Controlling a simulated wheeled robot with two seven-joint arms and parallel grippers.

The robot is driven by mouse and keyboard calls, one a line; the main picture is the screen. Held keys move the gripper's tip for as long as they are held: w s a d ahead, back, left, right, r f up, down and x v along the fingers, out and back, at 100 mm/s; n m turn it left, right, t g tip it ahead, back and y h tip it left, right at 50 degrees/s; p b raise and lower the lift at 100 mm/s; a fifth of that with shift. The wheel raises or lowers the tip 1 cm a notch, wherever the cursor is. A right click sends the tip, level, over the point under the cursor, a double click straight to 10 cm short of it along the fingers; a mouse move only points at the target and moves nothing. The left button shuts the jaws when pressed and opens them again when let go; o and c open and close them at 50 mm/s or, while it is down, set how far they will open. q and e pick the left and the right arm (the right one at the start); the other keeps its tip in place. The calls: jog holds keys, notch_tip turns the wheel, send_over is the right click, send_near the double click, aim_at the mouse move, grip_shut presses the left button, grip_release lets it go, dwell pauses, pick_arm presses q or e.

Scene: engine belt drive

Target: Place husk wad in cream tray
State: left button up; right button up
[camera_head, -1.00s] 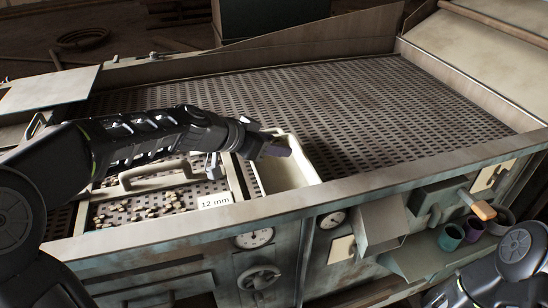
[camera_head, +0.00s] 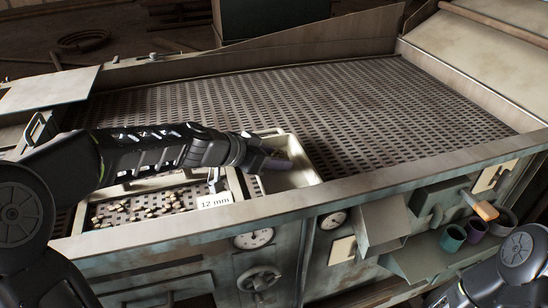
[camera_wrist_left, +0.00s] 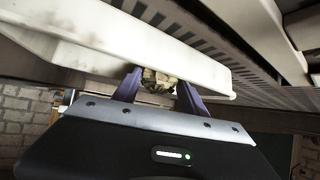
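The cream tray (camera_head: 302,172) is an open, narrow box on the slotted deck, right of the sieve frame with the "12 mm" label. My left gripper (camera_head: 280,163) reaches over it from the left, tilted. In the left wrist view the fingers (camera_wrist_left: 158,84) have a tan, lumpy husk wad (camera_wrist_left: 159,80) between them and appear closed on it. The cream tray's pale wall (camera_wrist_left: 120,45) fills the upper part of that view, close to the fingertips. The wad is not clear in the head view. Whether the wad touches the tray cannot be told. My right gripper is out of view.
The sieve frame (camera_head: 90,214) with scattered pale bits lies left of the tray, partly under my left arm. The front rail (camera_head: 370,185) runs before the tray. Several cups, including a teal one (camera_head: 452,238), stand on a front shelf. The slotted deck (camera_head: 400,110) behind is clear.

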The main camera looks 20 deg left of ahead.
pick_arm(q)
jog(key=o, duration=0.4)
jog(key=shift+c, duration=0.2)
jog(key=shift+r, duration=0.1)
jog(key=shift+r, duration=0.1)
jog(key=shift+s+a+r, duration=0.2)
jog(key=shift+s+a, duration=0.05)
jog(key=shift+s, duration=0.05)
jog(key=b+v, duration=0.2)
jog(key=v, duration=0.9)
